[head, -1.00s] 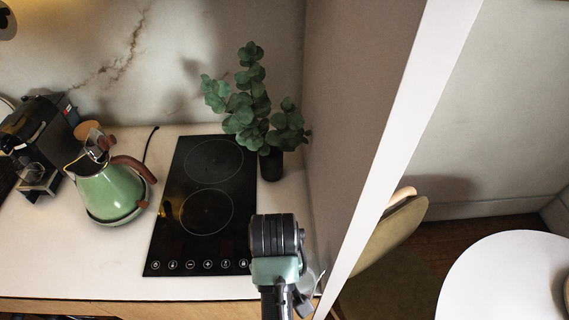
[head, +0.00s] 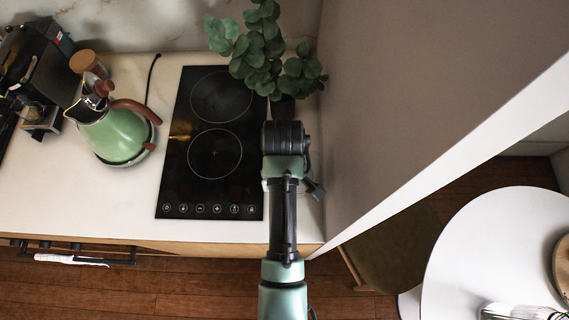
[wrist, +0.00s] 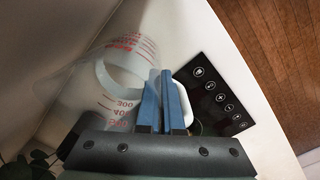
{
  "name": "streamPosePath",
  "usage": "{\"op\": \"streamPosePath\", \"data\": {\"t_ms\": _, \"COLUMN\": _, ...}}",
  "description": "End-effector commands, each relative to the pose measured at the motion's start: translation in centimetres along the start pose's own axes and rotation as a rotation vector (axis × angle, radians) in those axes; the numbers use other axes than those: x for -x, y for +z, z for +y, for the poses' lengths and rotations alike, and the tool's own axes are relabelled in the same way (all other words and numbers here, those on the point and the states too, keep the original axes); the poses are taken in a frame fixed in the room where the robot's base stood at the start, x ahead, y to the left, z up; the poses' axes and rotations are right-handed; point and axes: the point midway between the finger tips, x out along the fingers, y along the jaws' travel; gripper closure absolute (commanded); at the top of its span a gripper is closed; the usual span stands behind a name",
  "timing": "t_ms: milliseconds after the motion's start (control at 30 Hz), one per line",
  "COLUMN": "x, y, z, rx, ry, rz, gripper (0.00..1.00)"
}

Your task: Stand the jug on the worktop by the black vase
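The jug (wrist: 128,48) is clear plastic with red measuring marks. It fills the left of the wrist view; in the head view my arm hides nearly all of it. My gripper (wrist: 163,78) has its blue fingers close together at the jug's pale handle side and appears shut on it. I cannot tell whether the jug's base touches the worktop (head: 60,200). The black vase (head: 283,108) holds leafy green stems and stands at the back right, beside the hob. In the head view my wrist is just in front of the vase and partly covers it.
The black hob (head: 210,150) lies left of my arm. A tall partition (head: 375,90) rises close on the right. A white round table (head: 480,255) is at right.

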Motion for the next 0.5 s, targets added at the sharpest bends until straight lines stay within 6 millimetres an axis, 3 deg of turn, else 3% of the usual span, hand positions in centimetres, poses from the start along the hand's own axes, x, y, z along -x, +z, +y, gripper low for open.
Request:
{"op": "streamPosePath", "data": {"t_ms": 300, "x": -3.7, "y": 0.0, "z": 0.0, "rx": -0.001, "ry": 0.0, "rz": 0.0, "gripper": 1.0}}
{"op": "streamPosePath", "data": {"t_ms": 500, "x": -4.3, "y": -0.1, "z": 0.1, "rx": -0.002, "ry": 0.002, "rz": 0.003, "gripper": 1.0}}
